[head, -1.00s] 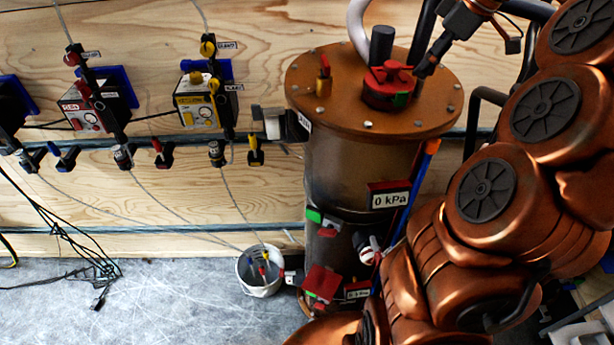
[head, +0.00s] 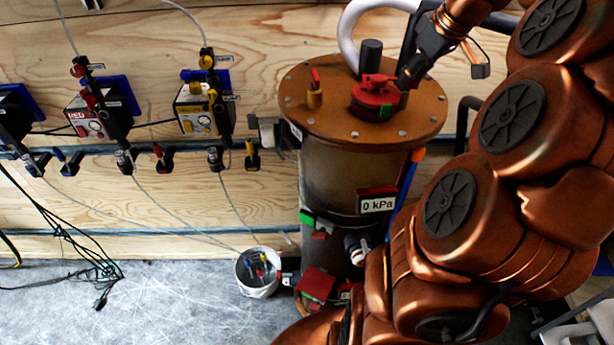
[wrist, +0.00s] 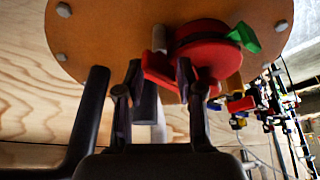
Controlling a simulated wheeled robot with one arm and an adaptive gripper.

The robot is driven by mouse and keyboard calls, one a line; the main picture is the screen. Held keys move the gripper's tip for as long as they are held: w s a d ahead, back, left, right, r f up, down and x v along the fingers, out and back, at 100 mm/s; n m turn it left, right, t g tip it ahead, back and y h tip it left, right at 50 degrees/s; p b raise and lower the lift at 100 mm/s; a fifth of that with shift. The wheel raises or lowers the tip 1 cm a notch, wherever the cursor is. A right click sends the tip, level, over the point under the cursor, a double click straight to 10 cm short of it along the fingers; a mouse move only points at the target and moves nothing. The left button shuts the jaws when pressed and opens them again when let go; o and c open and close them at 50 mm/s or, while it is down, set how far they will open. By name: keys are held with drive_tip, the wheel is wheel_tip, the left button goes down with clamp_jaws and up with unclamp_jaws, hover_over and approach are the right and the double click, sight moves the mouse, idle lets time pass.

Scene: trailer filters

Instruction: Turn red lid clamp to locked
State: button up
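The red lid clamp (head: 372,97) sits on top of the round orange-brown lid (head: 310,122) of a tall tank, with a green tab (head: 384,112) at its front edge. In the wrist view the clamp (wrist: 207,52) is a red disc with a red bar toward my fingers and the green tab (wrist: 243,38) on its right. My gripper (head: 404,82) is right beside the clamp, on its right in the head view. In the wrist view the fingers of my gripper (wrist: 158,70) are apart, with part of the red bar between or just beyond their tips. Contact cannot be told.
A yellow fitting with a red lever (head: 315,95) and a black post (head: 370,57) stand on the lid. A pale curved hose (head: 352,22) rises behind. A 0 kPa display (head: 377,204) is on the tank's front. Valve boxes line the wooden wall; a bucket (head: 258,275) is on the floor.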

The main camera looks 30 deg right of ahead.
drive_tip(key=shift+r, duration=0.1)
drive_tip(key=shift+b+v, duration=1.5)
drive_tip(key=shift+v, duration=2.3)
drive_tip(key=a+f, duration=0.2)
drive_tip(key=a, duration=0.3)
drive_tip(key=w+a+f+g, duration=0.1)
drive_tip(key=a+f, duration=0.1)
drive_tip(key=a, duration=0.4)
drive_tip(key=w+a+f+g+p, duration=0.1)
drive_tip(key=a+f, duration=0.1)
drive_tip(key=a, duration=0.4)
drive_tip(key=shift+w+f+y, duration=0.25)
drive_tip(key=shift+f+y, duration=0.1)
drive_tip(key=shift+y, duration=0.05)
drive_tip(key=s+a+f+g, duration=0.2)
drive_tip(key=s+a+f, duration=0.5)
drive_tip(key=a+f, duration=0.2)
drive_tip(key=shift+a+g+p, duration=0.3)
drive_tip(key=shift+a+p, duration=0.15)
drive_tip(key=shift+a, duration=0.95)
